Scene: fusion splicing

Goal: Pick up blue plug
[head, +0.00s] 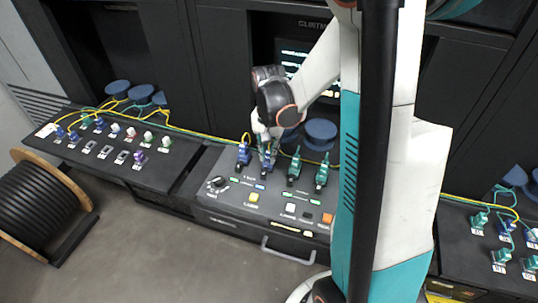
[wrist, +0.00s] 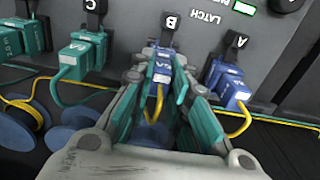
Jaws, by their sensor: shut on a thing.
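A blue plug (wrist: 158,78) with a yellow cable sits at the panel position marked B. My gripper (wrist: 160,88) has its two fingers on either side of this plug and is shut on it. In the head view my gripper (head: 265,134) reaches down from above onto the same blue plug (head: 266,160), whose upper part is hidden. A second blue plug (wrist: 230,85) sits at position A, close beside my finger; it also shows in the head view (head: 243,154).
Green plugs (head: 294,166) stand to the right on the console. The left console (head: 80,152) holds several small connectors, and the right one holds more green plugs (head: 480,219). Blue round spools (head: 320,130) and yellow cables lie behind. A cable drum (head: 45,208) stands on the floor at left.

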